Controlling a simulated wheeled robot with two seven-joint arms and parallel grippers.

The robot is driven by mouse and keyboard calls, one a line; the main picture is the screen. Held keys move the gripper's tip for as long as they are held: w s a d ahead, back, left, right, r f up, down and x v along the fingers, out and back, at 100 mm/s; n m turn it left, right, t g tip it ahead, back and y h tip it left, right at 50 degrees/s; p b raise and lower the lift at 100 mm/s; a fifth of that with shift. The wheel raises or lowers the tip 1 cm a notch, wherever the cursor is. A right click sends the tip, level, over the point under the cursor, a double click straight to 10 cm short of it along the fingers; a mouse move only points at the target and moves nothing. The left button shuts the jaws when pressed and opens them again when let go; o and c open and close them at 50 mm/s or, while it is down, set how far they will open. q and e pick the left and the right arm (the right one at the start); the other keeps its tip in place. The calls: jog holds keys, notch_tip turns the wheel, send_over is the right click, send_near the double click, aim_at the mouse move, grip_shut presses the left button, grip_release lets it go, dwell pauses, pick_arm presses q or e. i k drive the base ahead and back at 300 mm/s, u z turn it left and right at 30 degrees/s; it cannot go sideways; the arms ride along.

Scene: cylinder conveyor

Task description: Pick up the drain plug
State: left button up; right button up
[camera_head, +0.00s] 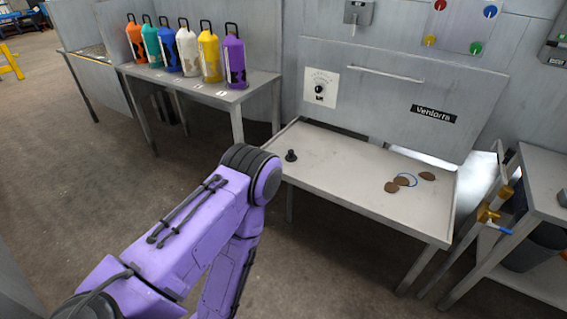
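A small black drain plug (291,156) with a knob on top stands upright on the left part of the grey metal table (340,168). Nothing touches it. My purple arm comes in from the lower left, and its bent joint is left of the plug. The gripper on this arm is hidden or out of frame. The other gripper is not in the picture.
Several brown flat pieces lie on the table's right side near a blue ring (407,178). A raised panel labelled Ventorra (433,113) stands behind. Several coloured cylinders stand on a side table (262,80). A brass valve (487,213) is at right.

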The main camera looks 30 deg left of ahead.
aim_at(291, 157)
jog(key=u, duration=0.65)
jog(key=i, duration=0.45)
jog(key=u, duration=0.35)
